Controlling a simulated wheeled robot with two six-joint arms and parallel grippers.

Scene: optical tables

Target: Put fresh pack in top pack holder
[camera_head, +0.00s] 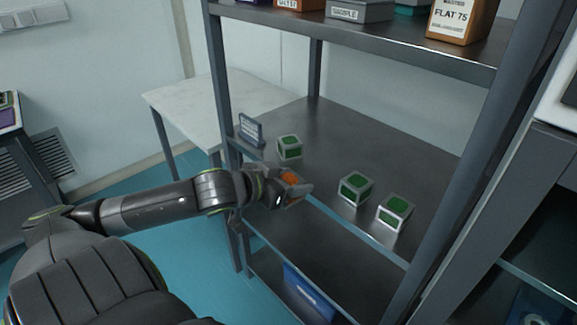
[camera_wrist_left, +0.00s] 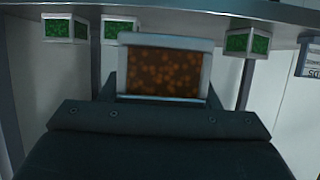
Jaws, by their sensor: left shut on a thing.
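My left gripper (camera_head: 290,188) is shut on a pack with an orange face (camera_head: 291,178), at the front edge of the middle shelf. In the left wrist view the held pack (camera_wrist_left: 166,70) shows a speckled orange-brown face in a pale frame. Three packs with green faces stand on the shelf: one at the back left (camera_head: 289,147), one at the right (camera_head: 355,188) and one at the far right (camera_head: 394,212). They also show in the left wrist view. I cannot make out a top pack holder. My right gripper is not in view.
A small sign (camera_head: 250,130) stands at the shelf's left edge. The shelf's grey posts (camera_head: 222,90) flank the opening. An upper shelf (camera_head: 370,40) carries labelled boxes, and a blue bin (camera_head: 308,293) sits below. A pale table (camera_head: 190,108) stands behind left. The middle shelf's back right is clear.

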